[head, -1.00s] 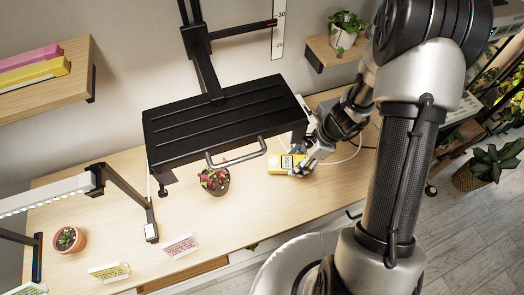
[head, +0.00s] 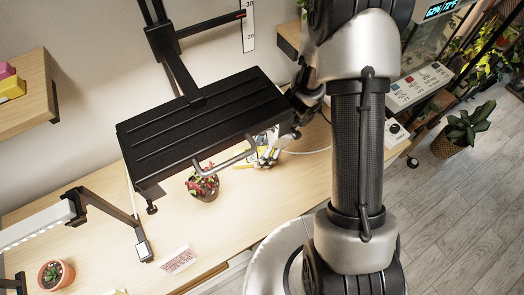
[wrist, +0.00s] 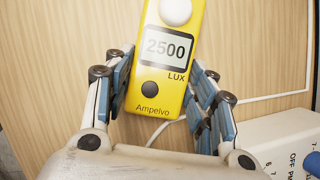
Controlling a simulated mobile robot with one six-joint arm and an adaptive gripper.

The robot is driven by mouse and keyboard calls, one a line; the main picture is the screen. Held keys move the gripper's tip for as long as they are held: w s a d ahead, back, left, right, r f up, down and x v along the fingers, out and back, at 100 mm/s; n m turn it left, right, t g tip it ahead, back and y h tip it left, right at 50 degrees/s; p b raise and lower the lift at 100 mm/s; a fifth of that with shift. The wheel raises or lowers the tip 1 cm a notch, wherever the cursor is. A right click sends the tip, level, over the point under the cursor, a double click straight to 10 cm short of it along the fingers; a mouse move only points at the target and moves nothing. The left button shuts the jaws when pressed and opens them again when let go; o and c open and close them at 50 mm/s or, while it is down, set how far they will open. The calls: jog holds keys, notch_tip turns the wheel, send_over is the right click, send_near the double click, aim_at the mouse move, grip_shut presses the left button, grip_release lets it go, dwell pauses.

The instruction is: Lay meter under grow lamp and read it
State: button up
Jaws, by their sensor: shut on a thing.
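The yellow meter (wrist: 148,105) lies between my fingers in the wrist view, its display showing 2500 LUX below a white sensor dome. My gripper (wrist: 162,70) is shut on its sides. In the head view my gripper (head: 268,157) is at the front right edge of the black grow lamp (head: 200,125). Only a small yellow part of the meter (head: 243,165) shows there; the lamp and its handle hide much of it. Wood grain fills the background behind the meter in the wrist view; I cannot tell whether the meter touches the table.
A red-leaved potted plant (head: 202,188) stands left of my gripper, close to the lamp's front. A white cable (head: 308,152) runs on the table (head: 220,225) to the right. A white box with a dial (wrist: 285,140) is close to my right finger.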

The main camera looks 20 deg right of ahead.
jog(key=shift+d+f, duration=0.1)
jog(key=shift+f, duration=0.1)
jog(key=o, duration=1.1)
jog(key=shift+r, duration=0.1)
jog(key=shift+o, duration=0.2)
jog(key=shift+r, duration=0.1)
